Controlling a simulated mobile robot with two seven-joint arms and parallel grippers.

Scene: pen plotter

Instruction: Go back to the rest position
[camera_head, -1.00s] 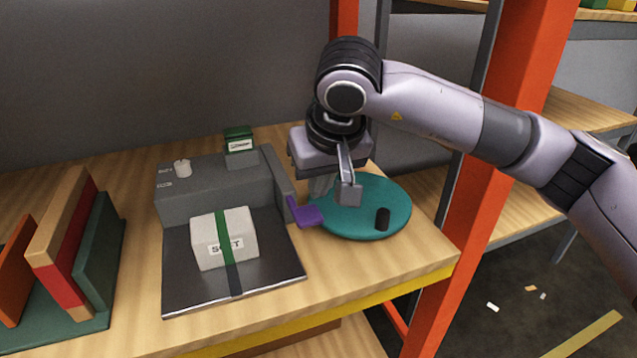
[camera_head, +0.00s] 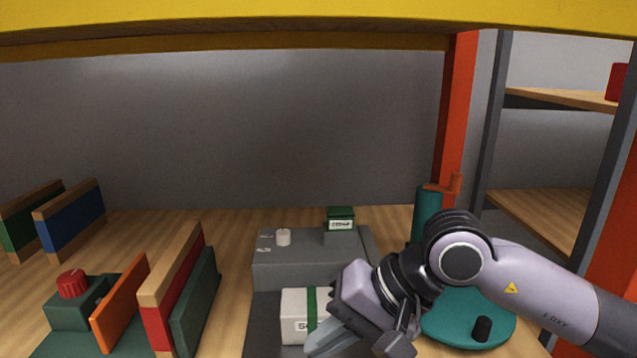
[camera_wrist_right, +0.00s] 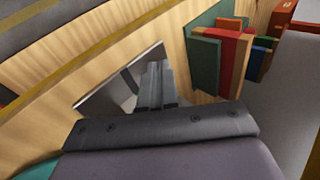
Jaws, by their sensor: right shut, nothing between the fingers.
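My right gripper (camera_head: 332,339) is shut and empty. In the head view it hangs at the lower middle, in front of the grey machine and overlapping the white block in the picture. Its shut fingers also show in the right wrist view (camera_wrist_right: 156,84). The grey machine (camera_head: 300,269) has a white knob (camera_head: 283,237) and a green labelled box (camera_head: 340,218) on top. The white block (camera_head: 293,305) with a green band sits on its dark bed (camera_head: 262,335), partly hidden by my gripper. My left gripper is not in view.
A teal round tray (camera_head: 497,308) with a black cylinder (camera_head: 482,328) lies right of the machine, partly behind my arm. Upright boards (camera_head: 172,290) stand at the left. An orange post (camera_head: 458,120) rises at the right. A yellow shelf edge (camera_head: 300,22) crosses overhead.

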